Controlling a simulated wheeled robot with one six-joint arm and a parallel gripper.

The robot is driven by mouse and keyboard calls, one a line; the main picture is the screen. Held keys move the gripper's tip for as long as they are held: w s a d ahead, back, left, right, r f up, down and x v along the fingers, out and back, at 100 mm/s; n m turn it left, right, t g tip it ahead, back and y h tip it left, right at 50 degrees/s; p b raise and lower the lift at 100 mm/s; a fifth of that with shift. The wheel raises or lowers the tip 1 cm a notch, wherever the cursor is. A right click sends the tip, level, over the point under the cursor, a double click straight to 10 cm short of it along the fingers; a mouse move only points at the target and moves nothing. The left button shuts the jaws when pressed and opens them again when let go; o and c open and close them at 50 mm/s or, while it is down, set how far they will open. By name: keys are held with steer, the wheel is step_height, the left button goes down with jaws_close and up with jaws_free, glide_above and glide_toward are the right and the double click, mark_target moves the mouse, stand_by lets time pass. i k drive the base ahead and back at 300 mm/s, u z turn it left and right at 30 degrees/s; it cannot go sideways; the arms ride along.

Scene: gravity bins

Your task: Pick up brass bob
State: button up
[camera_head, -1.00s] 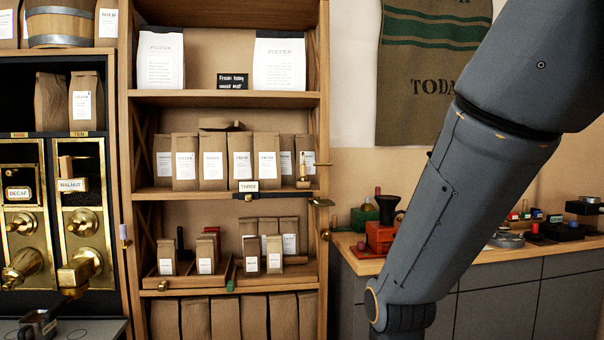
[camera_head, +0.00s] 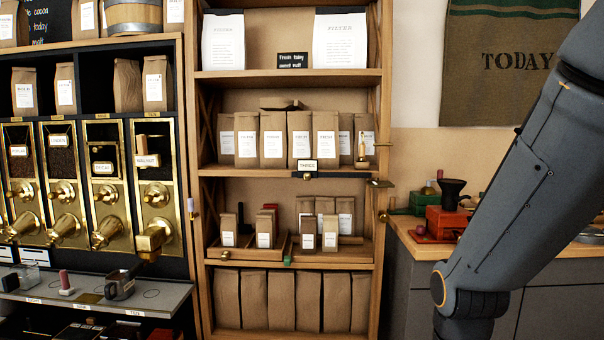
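I cannot single out the brass bob with certainty. A small upright brass piece (camera_head: 366,149) with a thin side arm stands at the right end of the middle shelf and may be it. A flat brass piece (camera_head: 380,183) sticks out at the shelf's front edge just below. My gripper is out of view; only my grey arm shows at the right, in front of the counter.
A wooden shelf unit (camera_head: 291,171) with paper bags stands in the middle. Brass-fronted gravity bins (camera_head: 107,202) are at the left, above a grey ledge (camera_head: 165,303) holding a metal scoop (camera_head: 119,287). A counter with a red grinder (camera_head: 447,222) is at the right.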

mark_target(361, 157)
steer(key=u, duration=1.1)
steer(key=i, duration=2.05)
steer(key=z, duration=2.65)
